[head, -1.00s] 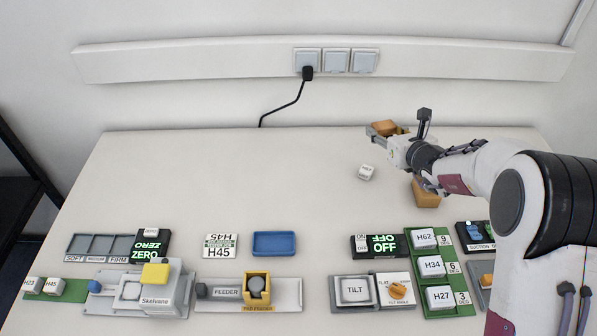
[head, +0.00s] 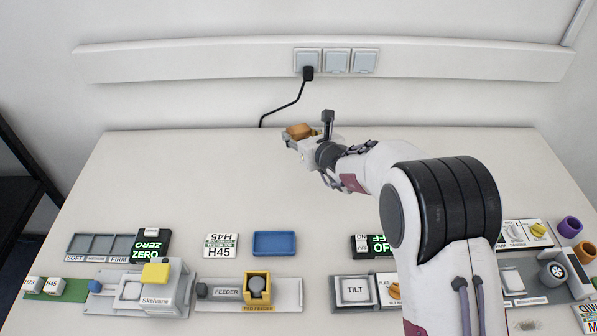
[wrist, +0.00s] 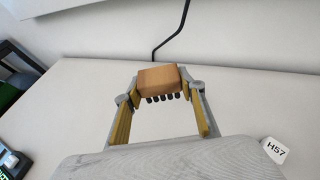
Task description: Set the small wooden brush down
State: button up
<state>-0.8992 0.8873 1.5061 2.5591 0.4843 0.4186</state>
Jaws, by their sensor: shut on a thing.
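The small wooden brush (head: 298,130) is an orange-brown block held in my gripper (head: 291,142). In the wrist view the brush (wrist: 162,79) sits between the two fingertips of my gripper (wrist: 160,88), with a row of dark bristle tufts on its near, lower side. The fingers are shut on its two ends. In the head view the brush shows over the back part of the white table (head: 180,180); I cannot tell its exact height above the surface.
The back left and middle of the table are clear. A white H57 cube (wrist: 274,150) lies at right in the wrist view. A black cable (head: 284,107) hangs behind.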

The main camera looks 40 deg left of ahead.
jog(key=shift+f, duration=1.15)
send_over(299, 173)
jog(key=shift+d+f, duration=0.1)
jog(key=shift+f, duration=3)
jog(key=shift+f, duration=1.9)
jog(key=o, duration=1.1)
jog(key=shift+f, duration=0.15)
jog(key=shift+r, duration=0.2)
